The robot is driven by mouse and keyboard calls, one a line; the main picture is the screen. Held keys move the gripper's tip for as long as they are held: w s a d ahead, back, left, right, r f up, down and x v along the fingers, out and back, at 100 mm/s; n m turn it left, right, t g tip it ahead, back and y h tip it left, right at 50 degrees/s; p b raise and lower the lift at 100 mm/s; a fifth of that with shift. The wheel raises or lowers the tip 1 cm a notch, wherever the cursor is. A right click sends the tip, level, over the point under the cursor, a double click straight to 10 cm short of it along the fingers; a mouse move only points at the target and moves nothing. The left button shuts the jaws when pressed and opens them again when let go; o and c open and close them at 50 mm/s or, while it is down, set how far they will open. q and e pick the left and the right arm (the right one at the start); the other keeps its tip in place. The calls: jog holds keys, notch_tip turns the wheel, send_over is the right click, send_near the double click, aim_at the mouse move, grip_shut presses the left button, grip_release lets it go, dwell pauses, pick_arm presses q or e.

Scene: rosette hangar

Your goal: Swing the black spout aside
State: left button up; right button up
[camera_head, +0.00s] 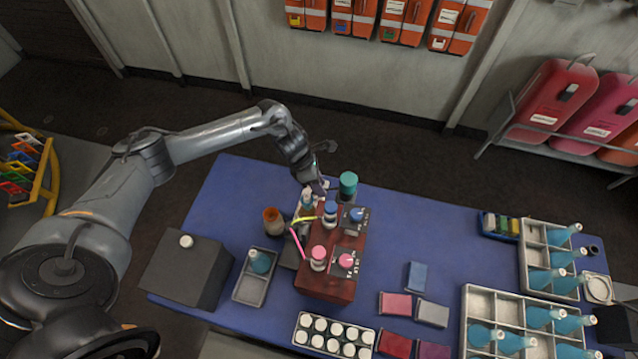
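I cannot make out the black spout clearly. My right gripper is out of view.
An amber jar (273,221) and a dark box (186,270) stand left of the block. A grey tray (253,283) holds a bottle. A rack of white-capped vials (335,333) is at the front. Divided trays (482,301) with bottles are at right.

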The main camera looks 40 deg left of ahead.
pick_arm(q)
jog(key=shift+c, duration=0.2)
grip_shut()
dwell(1.2)
